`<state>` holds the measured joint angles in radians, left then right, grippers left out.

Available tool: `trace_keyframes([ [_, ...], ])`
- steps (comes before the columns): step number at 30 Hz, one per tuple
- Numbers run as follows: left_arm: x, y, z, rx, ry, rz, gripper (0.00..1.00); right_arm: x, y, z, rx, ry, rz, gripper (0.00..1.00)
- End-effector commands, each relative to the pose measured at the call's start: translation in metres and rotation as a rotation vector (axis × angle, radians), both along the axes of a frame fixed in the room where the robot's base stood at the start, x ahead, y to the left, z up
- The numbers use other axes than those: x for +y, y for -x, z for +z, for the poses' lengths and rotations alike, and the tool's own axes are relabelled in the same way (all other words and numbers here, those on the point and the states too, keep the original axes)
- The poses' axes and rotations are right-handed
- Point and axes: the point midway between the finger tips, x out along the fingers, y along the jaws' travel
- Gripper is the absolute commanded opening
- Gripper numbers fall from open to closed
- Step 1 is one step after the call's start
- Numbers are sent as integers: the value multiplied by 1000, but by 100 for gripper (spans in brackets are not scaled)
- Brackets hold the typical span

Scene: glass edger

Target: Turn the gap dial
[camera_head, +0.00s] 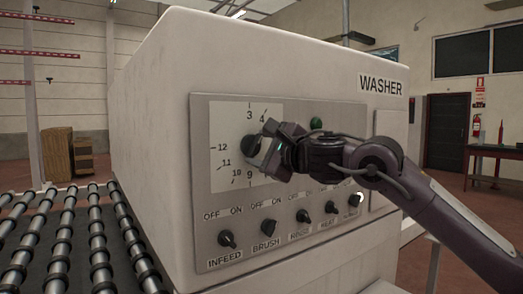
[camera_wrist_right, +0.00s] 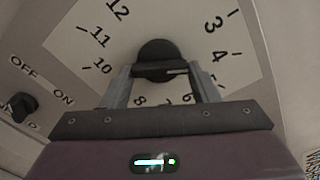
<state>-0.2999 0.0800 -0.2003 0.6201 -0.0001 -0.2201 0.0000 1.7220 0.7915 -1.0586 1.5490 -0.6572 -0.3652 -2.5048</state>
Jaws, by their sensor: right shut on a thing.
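The gap dial (camera_head: 251,144) is a round black knob on a white numbered plate (camera_head: 222,122), on the grey front panel of the washer. It also shows in the wrist view (camera_wrist_right: 157,52), where its lower part sits between two grey fingers. My right gripper (camera_head: 264,151) reaches in from the right and is shut on the dial. In the wrist view the right gripper's fingers (camera_wrist_right: 161,72) stand on either side of the knob. The number the dial points to cannot be made out. Some numbers are hidden behind the gripper. My left gripper is out of view.
Below the dial is a row of several black ON/OFF switches, including the infeed switch (camera_head: 227,240). A roller conveyor (camera_head: 68,240) lies left of the washer (camera_head: 150,120).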

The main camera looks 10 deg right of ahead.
Motion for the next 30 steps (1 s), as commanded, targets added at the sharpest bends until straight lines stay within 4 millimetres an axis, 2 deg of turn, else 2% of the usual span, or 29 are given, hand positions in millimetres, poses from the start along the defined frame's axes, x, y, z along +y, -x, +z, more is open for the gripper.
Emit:
trace_keyframes([
  [14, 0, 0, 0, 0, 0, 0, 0, 0, -1, -3, 1, 18, 1, 32],
  [15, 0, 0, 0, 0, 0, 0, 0, 0, 0, -3, 1, 18, 1, 57],
  [19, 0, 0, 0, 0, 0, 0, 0, 0, 0, -3, -1, 16, 1, 74],
  [20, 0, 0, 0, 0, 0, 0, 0, 0, 0, -2, -2, 16, 0, 76],
  [30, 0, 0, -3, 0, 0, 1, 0, -2, 5, -1, -5, 13, 1, 76],
])
